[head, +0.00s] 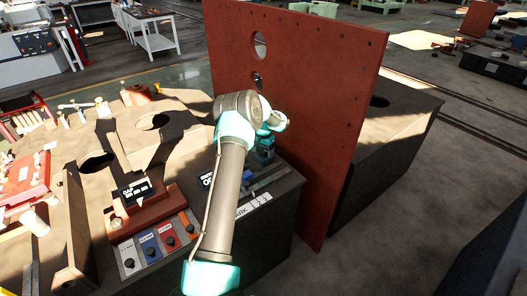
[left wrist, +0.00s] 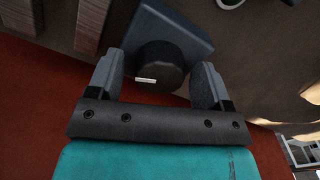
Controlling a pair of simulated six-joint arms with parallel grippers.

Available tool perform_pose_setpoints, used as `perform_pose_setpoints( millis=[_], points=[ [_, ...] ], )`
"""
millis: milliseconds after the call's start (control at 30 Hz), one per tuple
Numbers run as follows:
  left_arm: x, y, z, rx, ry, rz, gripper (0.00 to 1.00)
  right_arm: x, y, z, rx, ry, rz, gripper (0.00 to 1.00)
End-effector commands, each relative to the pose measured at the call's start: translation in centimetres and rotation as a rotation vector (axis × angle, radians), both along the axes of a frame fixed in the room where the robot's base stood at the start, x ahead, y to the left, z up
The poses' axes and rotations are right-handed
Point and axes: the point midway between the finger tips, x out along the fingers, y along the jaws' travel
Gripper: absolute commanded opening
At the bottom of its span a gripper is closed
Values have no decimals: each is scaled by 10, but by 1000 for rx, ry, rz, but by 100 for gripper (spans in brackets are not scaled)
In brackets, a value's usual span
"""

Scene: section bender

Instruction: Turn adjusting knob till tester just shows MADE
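The adjusting knob (left wrist: 160,66) is a round black knob with a white mark on its face, on a blue-grey block (left wrist: 188,30) in the left wrist view. My left gripper (left wrist: 160,82) has its two fingers apart, one on each side of the knob. Narrow gaps seem to show between fingers and knob. In the head view my left gripper (head: 267,134) is at the block, beside the red upright plate, and its wrist hides the knob. A small dark display (head: 206,180) with white letters, seemingly "OP...", is partly hidden by my arm. My right gripper is out of view.
The tall red plate (head: 300,90) stands close behind my left gripper. Left of my arm are a gap display (head: 135,191) on a red stand and a row of coloured knob panels (head: 160,243). A bench with several loose parts fills the left.

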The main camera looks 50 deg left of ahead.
Motion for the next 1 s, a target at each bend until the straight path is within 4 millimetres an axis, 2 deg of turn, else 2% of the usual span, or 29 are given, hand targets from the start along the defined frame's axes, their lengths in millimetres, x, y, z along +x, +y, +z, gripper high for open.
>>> perform_pose_setpoints(
  millis=[67, 467, 1000],
  points=[
    [0, 0, 0, 0, 0, 0, 65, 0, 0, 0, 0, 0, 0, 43],
    [0, 0, 0, 0, 0, 0, 27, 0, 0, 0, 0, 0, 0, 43],
    [0, 0, 0, 0, 0, 159, 26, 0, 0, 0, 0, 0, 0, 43]
  ],
)
